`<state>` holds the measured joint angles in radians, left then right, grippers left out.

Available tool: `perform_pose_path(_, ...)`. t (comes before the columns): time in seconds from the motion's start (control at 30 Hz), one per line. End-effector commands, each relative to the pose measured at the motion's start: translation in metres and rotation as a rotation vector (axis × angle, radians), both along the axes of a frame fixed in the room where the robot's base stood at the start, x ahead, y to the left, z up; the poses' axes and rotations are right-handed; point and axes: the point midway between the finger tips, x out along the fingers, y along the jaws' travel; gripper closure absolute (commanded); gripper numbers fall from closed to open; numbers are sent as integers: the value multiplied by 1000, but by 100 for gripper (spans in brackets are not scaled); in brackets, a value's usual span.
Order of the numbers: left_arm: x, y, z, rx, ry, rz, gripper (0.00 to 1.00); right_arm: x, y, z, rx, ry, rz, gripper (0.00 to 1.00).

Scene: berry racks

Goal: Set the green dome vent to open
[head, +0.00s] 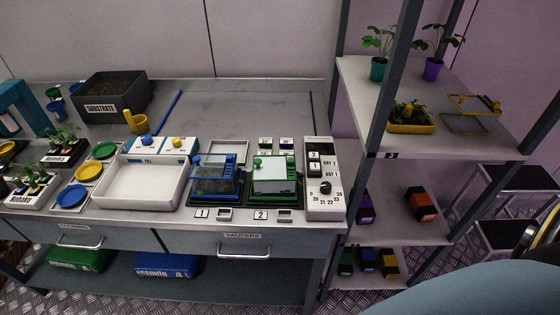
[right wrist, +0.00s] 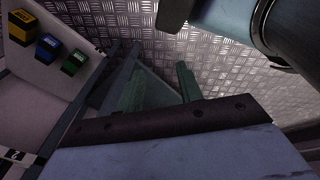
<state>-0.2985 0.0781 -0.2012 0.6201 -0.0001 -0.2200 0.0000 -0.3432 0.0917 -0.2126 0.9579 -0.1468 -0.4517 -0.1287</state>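The green dome (head: 275,176) is a clear-walled box with a pale lid on a green base, at the right of the bench in the head view. Small green parts show at its top; one green knob (head: 257,162) is at its left corner. The vent's setting is too small to tell. A blue dome (head: 213,178) stands just left of it. My right gripper (right wrist: 159,72) shows in the right wrist view with its two greenish fingers apart and nothing between them. It is away from the dome, above the metal floor. My left gripper is not in view.
A white dial panel (head: 322,180) stands right of the green dome. A white tray (head: 142,187) is left of the blue dome. A shelf rack (head: 420,203) with plants and small boxes stands right of the bench. The back of the bench (head: 250,105) is mostly clear.

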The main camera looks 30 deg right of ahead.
Motion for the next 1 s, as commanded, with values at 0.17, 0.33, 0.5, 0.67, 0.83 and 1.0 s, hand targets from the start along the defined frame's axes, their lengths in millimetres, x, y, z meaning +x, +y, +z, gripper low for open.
perform_pose_path(0.17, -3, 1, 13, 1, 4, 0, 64, 75, 2, 77, -137, -90, 218, 64)
perform_pose_path(0.33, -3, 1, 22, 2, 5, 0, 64, 126, -2, 163, -298, -162, 355, 64)
perform_pose_path(0.5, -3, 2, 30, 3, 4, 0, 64, 156, -14, 249, -478, -214, 449, 64)
perform_pose_path(0.67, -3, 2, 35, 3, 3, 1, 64, 180, -27, 322, -778, -232, 658, 64)
perform_pose_path(0.83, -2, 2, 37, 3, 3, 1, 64, 202, -28, 368, -1133, -187, 931, 64)
perform_pose_path(1.0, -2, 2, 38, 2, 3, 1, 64, 223, -12, 409, -1544, -69, 1225, 64)
